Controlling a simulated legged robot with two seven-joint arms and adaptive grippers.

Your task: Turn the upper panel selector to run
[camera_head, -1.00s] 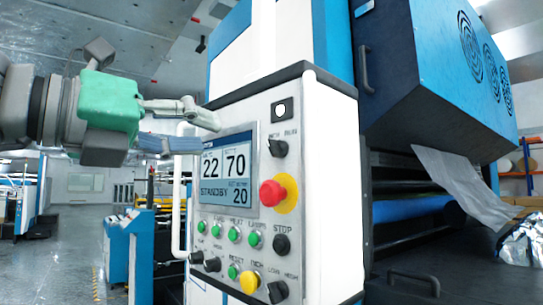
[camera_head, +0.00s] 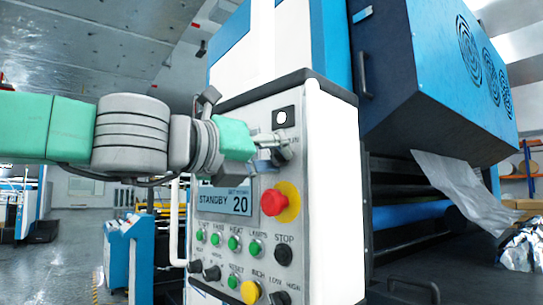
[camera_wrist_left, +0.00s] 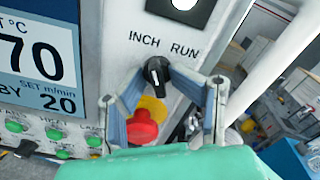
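The upper panel selector (camera_wrist_left: 157,75) is a black knob below the INCH and RUN labels in the left wrist view. My right gripper is not in view.
A red stop button (camera_head: 274,203) on a yellow ring sits just below my gripper. The display (camera_head: 225,200) reads STANDBY. Green buttons (camera_head: 234,243) and lower black knobs (camera_head: 279,299) are below. A white rail (camera_head: 175,230) runs along the panel's left.

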